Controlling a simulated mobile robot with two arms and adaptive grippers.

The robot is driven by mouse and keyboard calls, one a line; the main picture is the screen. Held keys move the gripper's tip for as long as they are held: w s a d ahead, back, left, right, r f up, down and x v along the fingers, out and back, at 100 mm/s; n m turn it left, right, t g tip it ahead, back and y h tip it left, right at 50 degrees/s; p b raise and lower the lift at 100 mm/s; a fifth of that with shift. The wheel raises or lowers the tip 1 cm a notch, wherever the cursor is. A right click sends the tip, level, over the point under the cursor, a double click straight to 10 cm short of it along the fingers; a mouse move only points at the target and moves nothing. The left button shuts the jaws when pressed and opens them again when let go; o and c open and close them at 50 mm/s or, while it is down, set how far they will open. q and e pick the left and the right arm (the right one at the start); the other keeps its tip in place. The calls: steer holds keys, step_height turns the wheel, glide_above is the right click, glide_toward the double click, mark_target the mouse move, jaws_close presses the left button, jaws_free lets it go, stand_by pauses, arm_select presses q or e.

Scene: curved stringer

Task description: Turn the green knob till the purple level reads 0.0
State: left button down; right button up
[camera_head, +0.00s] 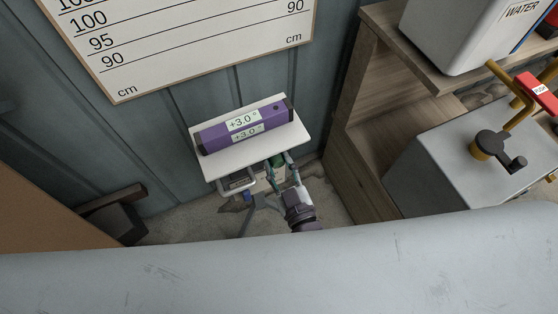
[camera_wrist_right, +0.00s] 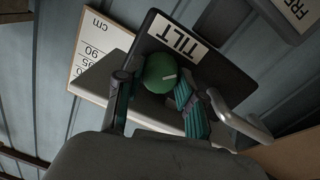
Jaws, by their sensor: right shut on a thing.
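The purple level (camera_head: 243,125) lies on a white shelf plate (camera_head: 215,172) in the head view, and both its displays read +3.0°. The green knob (camera_wrist_right: 160,73) shows in the right wrist view with a pale mark on its face, beside a black panel labelled TILT (camera_wrist_right: 178,38). In the head view the knob (camera_head: 277,161) is partly hidden below the plate's front edge. My right gripper (camera_head: 279,170) is shut on the knob, with a finger on either side of it; the fingers also show in the right wrist view (camera_wrist_right: 155,95). My left gripper is not in view.
A height chart board (camera_head: 180,40) hangs on the wall behind. A wooden shelf unit (camera_head: 345,125) stands at right with a WATER container (camera_head: 440,40) and a grey box with a valve (camera_head: 445,165). A large pale grey surface (camera_head: 280,270) crosses the foreground.

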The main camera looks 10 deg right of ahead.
steer(key=m+p, duration=0.1)
steer(key=m, duration=0.1)
steer(key=shift+r+m+p, duration=0.2)
steer(key=shift+m+p, duration=0.15)
steer(key=shift+m, duration=0.05)
steer(key=m+p, duration=0.1)
steer(key=m, duration=0.2)
steer(key=m+p, duration=0.1)
steer(key=m, duration=0.2)
steer(key=shift+d+f+m, duration=0.1)
steer(key=shift+f+m, duration=0.05)
steer(key=shift+m, duration=0.25)
steer(key=m, duration=0.2)
steer(key=shift+m+g, duration=0.3)
steer(key=shift+g, duration=0.1)
steer(key=m, duration=0.2)
steer(key=shift+d+f+m+y, duration=0.1)
steer(key=shift+m+y, duration=0.2)
steer(key=shift+y, duration=0.1)
steer(key=m+b, duration=0.1)
steer(key=m, duration=0.2)
steer(key=shift+f, duration=0.1)
steer(key=m+b, duration=0.2)
steer(key=m, duration=0.2)
steer(key=shift+f+m+y, duration=0.1)
steer(key=shift+m+y, duration=0.2)
steer(key=shift+m+b, duration=0.9)
steer(key=shift+m, duration=0.9)
